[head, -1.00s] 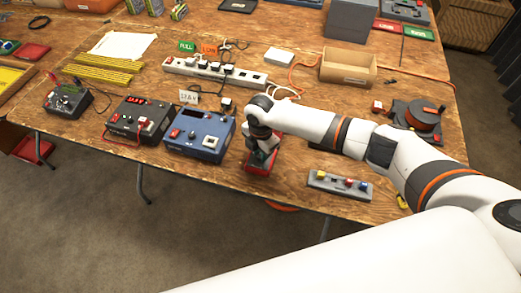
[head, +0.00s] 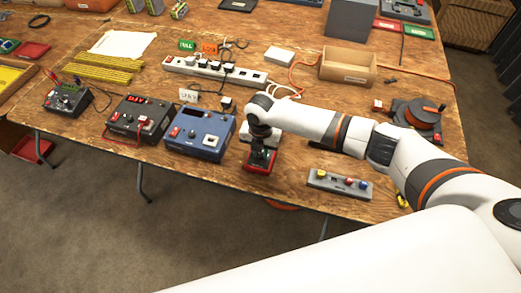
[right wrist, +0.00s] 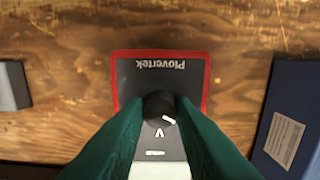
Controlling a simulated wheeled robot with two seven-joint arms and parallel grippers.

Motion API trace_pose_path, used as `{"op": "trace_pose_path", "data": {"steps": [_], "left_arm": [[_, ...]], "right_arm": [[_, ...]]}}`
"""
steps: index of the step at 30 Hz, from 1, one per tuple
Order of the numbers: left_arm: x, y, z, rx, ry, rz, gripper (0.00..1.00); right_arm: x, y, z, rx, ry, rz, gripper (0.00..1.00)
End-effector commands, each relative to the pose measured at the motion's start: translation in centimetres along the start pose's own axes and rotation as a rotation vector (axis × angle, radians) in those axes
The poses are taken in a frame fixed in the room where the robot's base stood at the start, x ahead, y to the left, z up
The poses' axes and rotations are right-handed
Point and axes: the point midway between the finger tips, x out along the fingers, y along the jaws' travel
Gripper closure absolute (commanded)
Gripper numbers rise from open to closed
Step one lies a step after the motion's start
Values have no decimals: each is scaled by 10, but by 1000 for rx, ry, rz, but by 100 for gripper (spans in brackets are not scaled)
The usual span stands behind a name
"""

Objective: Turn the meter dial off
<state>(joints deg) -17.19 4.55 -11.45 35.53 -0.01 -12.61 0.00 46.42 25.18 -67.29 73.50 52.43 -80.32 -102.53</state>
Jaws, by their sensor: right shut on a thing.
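The meter (head: 258,170) lies on the wooden table near its front edge, in a red case. In the right wrist view, the meter (right wrist: 118,78) has a dark face lettered "Plovertek", upside down in the picture. Its round black dial (right wrist: 158,102) carries a white mark that points to the lower right there. My right gripper (right wrist: 160,110) has green fingers and is shut on the dial from above. In the head view, my right gripper (head: 262,153) covers much of the meter's face. The meter's screen is mostly hidden. My left gripper is not in view.
A blue charger box (head: 198,135) stands just left of the meter in the head view. A grey block with coloured knobs (head: 340,185) lies to its right. A power strip (head: 215,72) with plugs and cables is behind. The table's front edge is close.

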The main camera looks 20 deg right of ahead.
Motion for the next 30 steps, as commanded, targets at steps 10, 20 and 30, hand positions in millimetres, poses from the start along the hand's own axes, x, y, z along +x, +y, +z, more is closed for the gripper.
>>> {"op": "trace_pose_path", "data": {"steps": [10, 20, 30], "left_arm": [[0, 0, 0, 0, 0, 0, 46], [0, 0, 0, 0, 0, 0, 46], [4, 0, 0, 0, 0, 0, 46]], "right_arm": [[0, -1, 1, -4, -1, -2, 100], [0, 0, 0, -2, 0, -1, 54], [-29, -1, 0, -4, 2, -4, 54]]}}
